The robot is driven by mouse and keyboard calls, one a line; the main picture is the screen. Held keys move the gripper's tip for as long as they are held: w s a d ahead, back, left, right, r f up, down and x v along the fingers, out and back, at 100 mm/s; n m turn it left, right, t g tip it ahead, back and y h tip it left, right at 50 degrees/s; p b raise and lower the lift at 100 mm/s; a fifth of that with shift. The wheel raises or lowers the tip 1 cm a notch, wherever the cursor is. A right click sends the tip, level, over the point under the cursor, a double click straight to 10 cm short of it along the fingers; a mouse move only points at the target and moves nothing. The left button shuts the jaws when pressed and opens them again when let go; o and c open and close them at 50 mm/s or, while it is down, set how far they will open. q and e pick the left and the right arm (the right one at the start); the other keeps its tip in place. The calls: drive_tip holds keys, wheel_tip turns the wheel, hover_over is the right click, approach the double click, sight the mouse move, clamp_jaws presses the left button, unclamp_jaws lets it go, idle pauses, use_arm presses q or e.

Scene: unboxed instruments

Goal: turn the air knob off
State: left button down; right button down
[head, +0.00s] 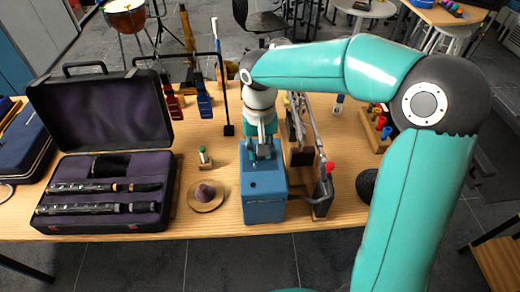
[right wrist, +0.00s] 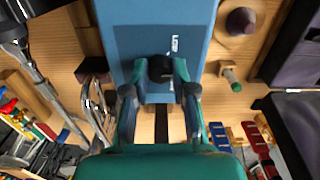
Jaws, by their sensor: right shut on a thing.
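A blue box-shaped unit (head: 264,207) stands near the front edge of the wooden table. In the right wrist view the blue unit (right wrist: 128,38) fills the upper middle, with small white lettering. A black round knob (right wrist: 160,68) sits on its face, between the fingers. My right gripper (right wrist: 161,76) is shut on this knob, one finger on each side. Which way the knob points is not clear. My left gripper is not in view.
An open black case (head: 50,164) with dark wind-instrument parts lies left. Metal tubing with a red end (head: 327,168) stands close to the right.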

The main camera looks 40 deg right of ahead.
drive_tip(key=shift+m, duration=0.3)
drive_tip(key=c, duration=0.9)
unclamp_jaws()
drive_tip(key=shift+c, duration=0.2)
drive_tip(key=shift+r, duration=0.1)
wheel_tip(320, 180, up, 12)
